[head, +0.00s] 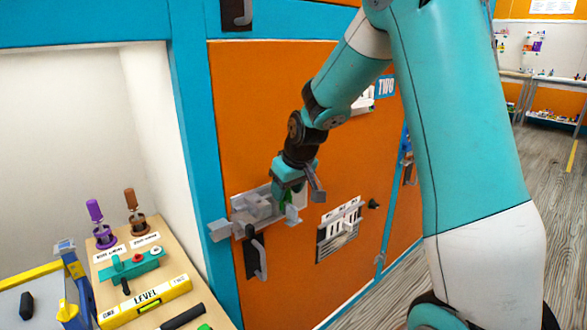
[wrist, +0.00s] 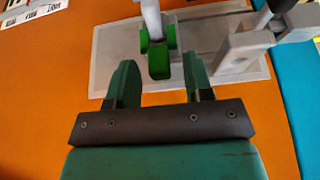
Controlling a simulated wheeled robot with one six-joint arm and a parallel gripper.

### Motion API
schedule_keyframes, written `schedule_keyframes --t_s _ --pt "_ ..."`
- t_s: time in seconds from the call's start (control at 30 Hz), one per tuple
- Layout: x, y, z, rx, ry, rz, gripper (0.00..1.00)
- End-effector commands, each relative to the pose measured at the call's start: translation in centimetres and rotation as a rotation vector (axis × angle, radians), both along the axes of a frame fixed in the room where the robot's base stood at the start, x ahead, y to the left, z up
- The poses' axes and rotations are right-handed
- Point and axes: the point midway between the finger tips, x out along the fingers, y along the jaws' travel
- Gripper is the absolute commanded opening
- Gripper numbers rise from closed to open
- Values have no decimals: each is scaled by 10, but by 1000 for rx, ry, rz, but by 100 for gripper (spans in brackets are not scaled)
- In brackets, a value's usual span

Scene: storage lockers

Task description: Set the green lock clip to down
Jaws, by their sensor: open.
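The green lock clip (wrist: 160,62) sits on a light grey latch plate (wrist: 112,50) on the orange door. In the wrist view it lies between and just beyond the tips of my gripper (wrist: 159,74), with a gap on each side. My gripper is open and holds nothing. In the head view my gripper (head: 289,196) is in front of the right part of the latch plate and partly hides the clip there. A pale rod or arm (wrist: 151,16) runs away from the clip towards the top of the wrist view.
A grey bolt block (wrist: 245,50) is on the same plate, beside the clip. A dark handle (head: 256,256) is below the latch, and a vented panel (head: 339,232) is to its right. A shelf with a yellow level (head: 145,303) and tools is at lower left.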

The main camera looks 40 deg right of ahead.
Motion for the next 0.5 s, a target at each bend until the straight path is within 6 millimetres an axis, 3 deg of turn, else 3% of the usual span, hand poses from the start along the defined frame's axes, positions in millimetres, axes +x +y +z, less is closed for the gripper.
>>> schedule_keyframes --t_s 0.5 --pt "-45 -2 113 -2 -5 -1 47"
